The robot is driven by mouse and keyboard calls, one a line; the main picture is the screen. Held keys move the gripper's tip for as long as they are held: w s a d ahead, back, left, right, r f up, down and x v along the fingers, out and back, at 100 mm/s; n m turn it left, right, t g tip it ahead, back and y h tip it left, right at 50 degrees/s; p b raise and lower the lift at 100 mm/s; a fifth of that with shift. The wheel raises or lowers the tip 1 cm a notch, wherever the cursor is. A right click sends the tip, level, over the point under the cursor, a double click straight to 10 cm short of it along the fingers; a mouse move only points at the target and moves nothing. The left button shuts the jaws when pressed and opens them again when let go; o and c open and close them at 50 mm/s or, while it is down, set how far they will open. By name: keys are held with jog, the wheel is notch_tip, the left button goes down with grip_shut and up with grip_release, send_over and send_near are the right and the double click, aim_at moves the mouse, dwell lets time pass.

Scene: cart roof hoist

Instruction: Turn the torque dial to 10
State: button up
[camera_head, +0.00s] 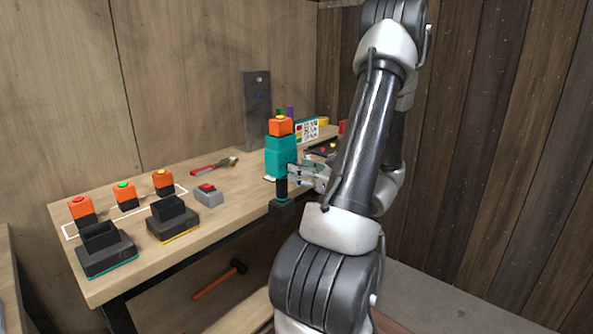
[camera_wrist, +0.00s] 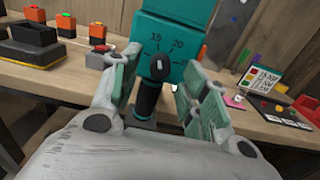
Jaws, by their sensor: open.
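A teal power driver (camera_head: 280,157) with an orange battery (camera_head: 281,127) on top stands upright at the bench's front edge, its black lower end down. In the wrist view its teal body (camera_wrist: 170,30) bears a black torque dial (camera_wrist: 158,68) with a white mark. My gripper (camera_head: 308,174) is open beside the driver. In the wrist view its fingers (camera_wrist: 161,84) are apart on both sides of the dial.
On the wooden bench (camera_head: 150,210) stand orange batteries (camera_head: 125,195), two black chargers (camera_head: 174,217) and a grey box with a red button (camera_head: 208,195). A red-handled tool (camera_head: 212,167) lies behind. A card (camera_head: 310,130) stands at the right. A hammer (camera_head: 220,280) lies below the bench.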

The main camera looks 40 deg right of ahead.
jog(key=shift+w, duration=1.05)
grip_shut()
jog(key=shift+n, duration=0.5)
jog(key=n, duration=0.8)
jog(key=shift+n, duration=0.4)
grip_release()
